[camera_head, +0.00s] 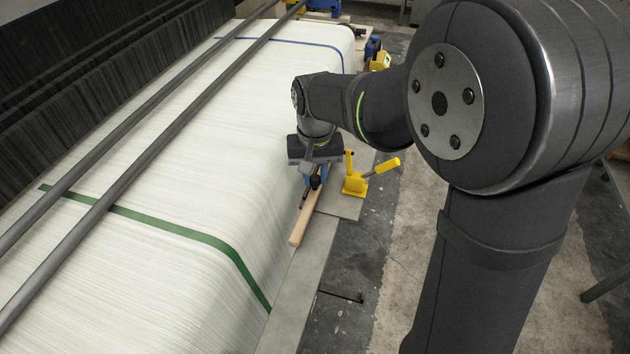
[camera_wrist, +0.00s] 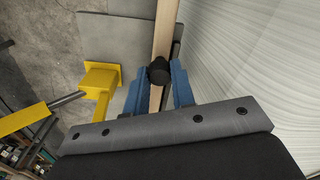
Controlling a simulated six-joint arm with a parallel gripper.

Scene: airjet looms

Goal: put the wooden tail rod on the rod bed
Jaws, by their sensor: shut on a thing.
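The wooden tail rod (camera_head: 301,220) is a pale squared stick beside the edge of the white warp sheet in the head view. My gripper (camera_head: 315,182) is above it, shut on the rod. In the wrist view the rod (camera_wrist: 165,35) runs up between the blue fingers of my gripper (camera_wrist: 160,88), with a black round knob (camera_wrist: 159,71) on it. A grey plate (camera_head: 345,198), perhaps the rod bed, lies beside and below the rod; it also shows in the wrist view (camera_wrist: 118,40). I cannot tell whether the rod touches it.
A yellow lever clamp (camera_head: 355,184) stands right of my gripper and shows at left in the wrist view (camera_wrist: 101,76). The white warp sheet (camera_head: 200,150) with a green band (camera_head: 170,228) fills the left. Two dark bars (camera_head: 150,140) cross above it. Concrete floor lies right.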

